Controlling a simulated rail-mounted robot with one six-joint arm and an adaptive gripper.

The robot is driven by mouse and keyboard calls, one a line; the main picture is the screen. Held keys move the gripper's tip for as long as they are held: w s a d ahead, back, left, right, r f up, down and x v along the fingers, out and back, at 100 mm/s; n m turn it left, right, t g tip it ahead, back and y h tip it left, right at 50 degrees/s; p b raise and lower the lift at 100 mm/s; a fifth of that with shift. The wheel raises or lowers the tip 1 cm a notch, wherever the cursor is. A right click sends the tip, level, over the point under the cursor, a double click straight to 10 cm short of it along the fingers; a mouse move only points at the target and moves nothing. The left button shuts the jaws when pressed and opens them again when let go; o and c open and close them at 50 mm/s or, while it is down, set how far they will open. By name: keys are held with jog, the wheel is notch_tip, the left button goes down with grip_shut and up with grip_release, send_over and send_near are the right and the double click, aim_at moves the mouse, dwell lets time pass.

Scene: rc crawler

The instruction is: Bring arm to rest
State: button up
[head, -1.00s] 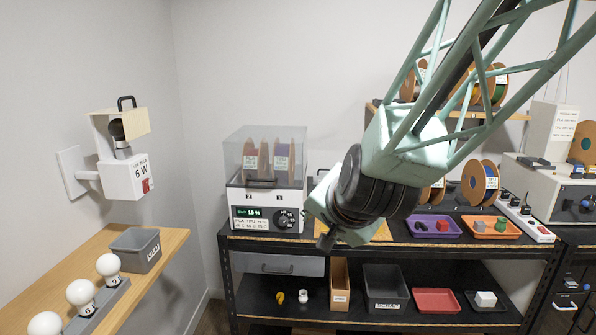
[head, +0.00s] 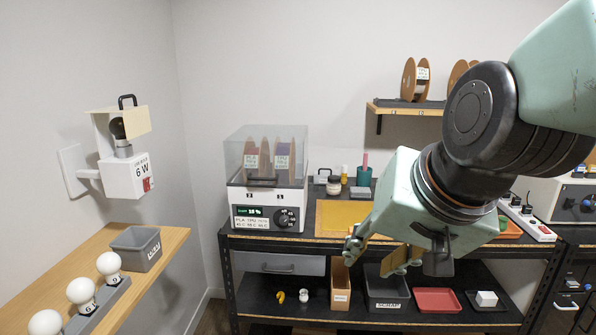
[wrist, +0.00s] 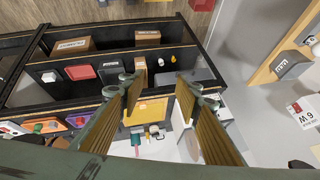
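My gripper (head: 378,254) hangs in front of the bench, with its fingertips pointing down and left in the head view. In the wrist view its two fingers (wrist: 158,90) stand well apart with nothing between them, so it is open and empty. My forearm and wrist cover the right part of the bench top and part of the wall shelf in the head view.
The bench (head: 300,240) carries a filament dryer (head: 268,195) and a yellow mat (head: 343,215). Its lower shelf holds a scrap bin (head: 386,303) and a red tray (head: 437,300). A wooden shelf (head: 160,238) with bulbs stands left. The space between them is free.

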jog(key=s+d+n+g, duration=0.1)
jog(key=s+d, duration=0.3)
jog(key=s, duration=0.6)
jog(key=s+d+n+g+h, duration=0.1)
jog(key=s+d, duration=0.3)
jog(key=s, duration=0.6)
jog(key=shift+r+n+g+h, duration=0.3)
jog(key=shift+n+g, duration=0.1)
jog(key=shift+d, duration=0.1)
